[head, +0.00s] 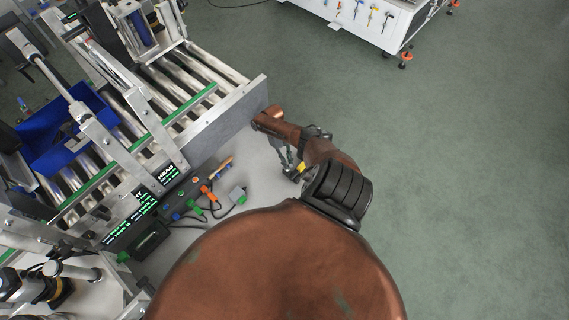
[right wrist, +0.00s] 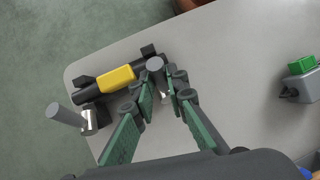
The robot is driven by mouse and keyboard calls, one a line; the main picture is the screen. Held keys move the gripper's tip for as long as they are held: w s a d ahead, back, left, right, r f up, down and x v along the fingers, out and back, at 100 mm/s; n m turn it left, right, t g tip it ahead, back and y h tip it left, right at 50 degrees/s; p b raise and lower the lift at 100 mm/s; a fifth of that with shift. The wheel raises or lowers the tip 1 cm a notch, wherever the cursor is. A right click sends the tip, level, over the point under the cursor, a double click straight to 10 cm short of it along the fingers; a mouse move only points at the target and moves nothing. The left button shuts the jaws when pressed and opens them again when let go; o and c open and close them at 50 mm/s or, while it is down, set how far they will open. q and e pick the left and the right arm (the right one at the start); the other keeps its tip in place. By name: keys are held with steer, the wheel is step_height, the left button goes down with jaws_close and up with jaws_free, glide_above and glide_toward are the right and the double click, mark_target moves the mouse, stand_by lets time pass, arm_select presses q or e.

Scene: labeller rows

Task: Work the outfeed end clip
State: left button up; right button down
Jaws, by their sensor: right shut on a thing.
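The end clip (right wrist: 117,78) shows in the right wrist view as a black bar with a yellow middle, lying near the rounded corner of a grey top. A grey round-ended peg (right wrist: 155,64) is at its right end, and a longer grey pin (right wrist: 64,115) with a silver block is at its lower left. My right gripper (right wrist: 164,88) has its green-padded fingers closed in around the base of the peg at the clip's right end; the exact contact is partly hidden by the fingertips. In the head view my right gripper (head: 287,158) is partly covered by its own arm. My left gripper is not in view.
Left in the head view is a roller conveyor (head: 190,70) with a grey end plate (head: 215,122), and a blue bin (head: 60,135). A control box (head: 180,195) and coloured connectors (head: 210,197) sit on the grey top. A white bench (head: 355,22) stands far back; floor is clear right.

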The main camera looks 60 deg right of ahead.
steer(key=shift+s, duration=0.1)
steer(key=c, duration=1.9)
jaws_free()
steer(key=v, duration=1.2)
